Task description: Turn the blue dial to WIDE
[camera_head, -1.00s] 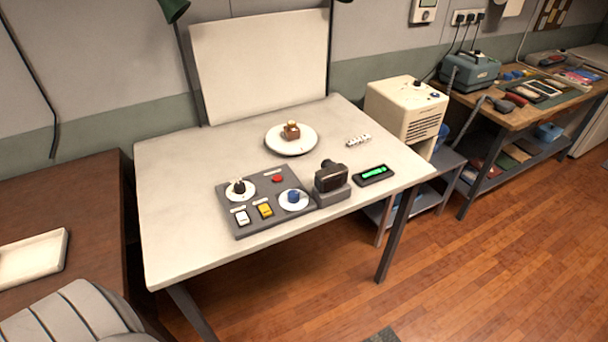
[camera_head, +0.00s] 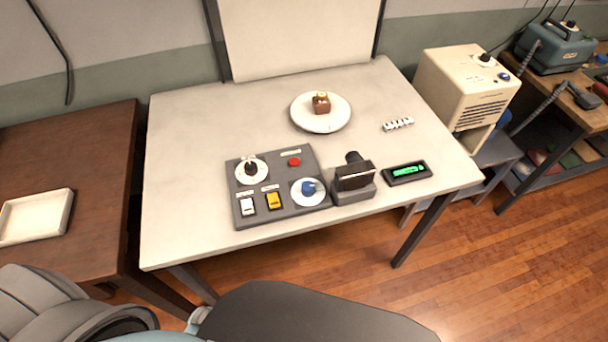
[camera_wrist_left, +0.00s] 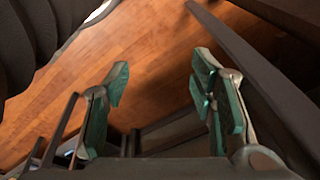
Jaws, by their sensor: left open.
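The blue dial (camera_head: 308,187) sits on a white round plate at the right front of the grey control panel (camera_head: 279,211) in the head view. Its lettering is too small to read. A black dial (camera_head: 251,168) on a white disc is at the panel's back left. A red button (camera_head: 294,162), a white switch (camera_head: 247,206) and a yellow switch (camera_head: 274,201) are also on the panel. My left gripper (camera_wrist_left: 157,100) shows in the left wrist view, with its two fingers apart and nothing between them, above wooden floor. Neither gripper shows in the head view.
A camera on a block (camera_head: 354,181) stands right beside the panel, with a green-lit display (camera_head: 405,173) past it. Behind are a plate (camera_head: 320,127) with a small brown item (camera_head: 321,103) and a white marked strip (camera_head: 398,125). The pale table's (camera_head: 190,130) left part is clear.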

